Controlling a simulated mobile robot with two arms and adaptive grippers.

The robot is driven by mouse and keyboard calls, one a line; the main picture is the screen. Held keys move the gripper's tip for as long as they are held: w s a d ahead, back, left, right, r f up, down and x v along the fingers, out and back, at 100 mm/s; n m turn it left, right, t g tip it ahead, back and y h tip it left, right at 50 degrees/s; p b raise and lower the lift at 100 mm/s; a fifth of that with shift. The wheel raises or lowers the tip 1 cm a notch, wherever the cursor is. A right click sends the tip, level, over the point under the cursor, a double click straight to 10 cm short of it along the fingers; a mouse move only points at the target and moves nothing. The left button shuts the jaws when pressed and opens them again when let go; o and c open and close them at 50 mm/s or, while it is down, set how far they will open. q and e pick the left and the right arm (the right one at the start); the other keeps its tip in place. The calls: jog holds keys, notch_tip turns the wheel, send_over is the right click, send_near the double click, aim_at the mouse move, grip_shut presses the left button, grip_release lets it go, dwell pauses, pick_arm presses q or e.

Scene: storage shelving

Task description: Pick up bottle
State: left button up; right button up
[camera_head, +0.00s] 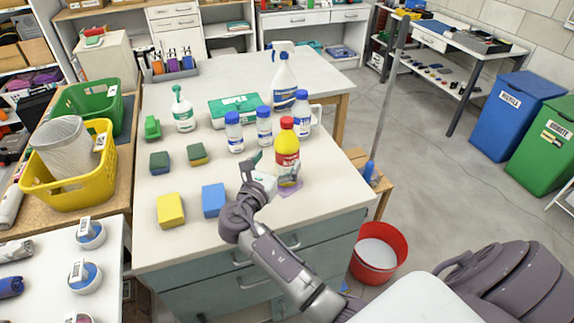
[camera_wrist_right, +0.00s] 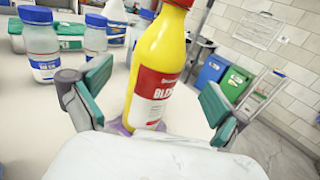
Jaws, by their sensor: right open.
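A yellow bottle with a red cap and red label (camera_head: 286,150) stands upright near the front right of the white table (camera_head: 200,232), with something purple at its base. My right gripper (camera_head: 256,171) is beside it, low over the table. In the right wrist view the bottle (camera_wrist_right: 158,65) stands between the two green-padded fingers of the gripper (camera_wrist_right: 150,98). The fingers are open, with visible gaps on both sides of the bottle. Other bottles are a white spray bottle (camera_head: 284,82), a white pump bottle (camera_head: 183,112) and white bottles with blue caps (camera_head: 234,133). My left gripper is not seen.
Blue-capped bottles stand close behind the yellow bottle. A blue sponge (camera_head: 213,200) and a yellow sponge (camera_head: 170,209) lie left of my right gripper. A red bucket (camera_head: 378,253) is on the floor to the right. The table's front edge is clear.

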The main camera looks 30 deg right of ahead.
aim_at(287, 145)
jog(key=shift+p+x, duration=0.6)
jog(key=shift+x, duration=2.55)
jog(key=shift+f, duration=0.1)
jog(key=shift+a, duration=0.1)
jog(key=shift+c, duration=0.3)
grip_shut()
jog(key=shift+w, duration=0.1)
